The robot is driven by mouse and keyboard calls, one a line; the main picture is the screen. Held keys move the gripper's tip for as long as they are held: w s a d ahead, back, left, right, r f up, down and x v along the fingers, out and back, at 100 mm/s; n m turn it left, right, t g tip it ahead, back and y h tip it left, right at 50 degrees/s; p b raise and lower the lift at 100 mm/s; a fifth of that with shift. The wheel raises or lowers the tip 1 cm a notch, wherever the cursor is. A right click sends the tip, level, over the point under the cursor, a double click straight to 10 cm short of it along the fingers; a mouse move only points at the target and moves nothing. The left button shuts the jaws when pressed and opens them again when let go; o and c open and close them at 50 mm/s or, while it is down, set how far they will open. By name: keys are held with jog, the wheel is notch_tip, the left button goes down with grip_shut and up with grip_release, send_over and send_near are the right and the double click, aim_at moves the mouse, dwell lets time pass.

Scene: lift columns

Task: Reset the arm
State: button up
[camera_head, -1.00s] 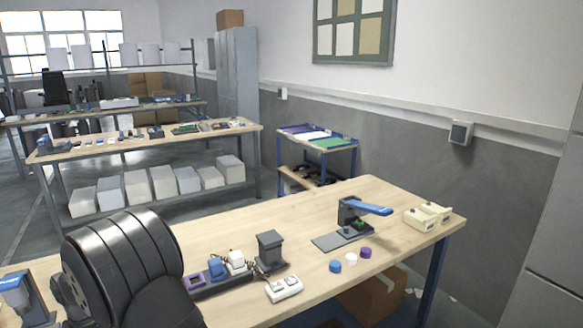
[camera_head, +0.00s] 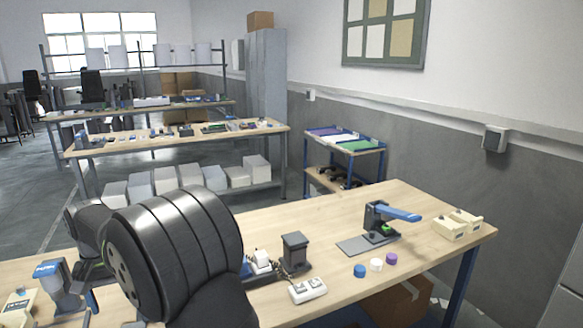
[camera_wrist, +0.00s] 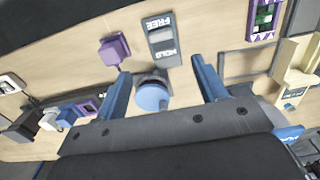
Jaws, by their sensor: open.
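My arm's black rounded link fills the lower left of the head view, in front of the near bench. My gripper (camera_wrist: 160,66) shows in the wrist view with its two blue fingers spread wide apart, open. Nothing is held between them. Beyond the fingers, above the wooden benchtop, a round blue knob-like part (camera_wrist: 152,97) on a grey base appears in the gap; I cannot tell how far off it is. A grey plate marked HOLD and FREE (camera_wrist: 162,42) lies past it. In the head view my gripper is not clearly visible.
The near bench (camera_head: 330,225) bears a blue-handled press (camera_head: 385,220), blue, white and purple caps (camera_head: 376,265), a white socket block (camera_head: 307,290), a dark post (camera_head: 295,252) and a cream fixture (camera_head: 457,226). A blue-grey device (camera_head: 62,285) stands at the left. Mid-bench is fairly clear.

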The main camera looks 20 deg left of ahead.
notch_tip(320, 180, down, 14)
jog(key=shift+r, duration=0.15)
jog(key=shift+w+a+f, duration=0.2)
jog(key=shift+w+a, duration=0.7)
notch_tip(320, 180, up, 18)
jog(key=w+d+f+t, duration=0.1)
jog(key=w+d, duration=0.1)
jog(key=w, duration=0.7)
jog(key=w+d+f+t, duration=0.1)
jog(key=w+d+t, duration=0.1)
jog(key=w, duration=0.7)
jog(key=shift+w+d+f, duration=0.2)
jog(key=shift+d+f, duration=0.05)
jog(key=shift+f, duration=0.05)
dwell(1.9)
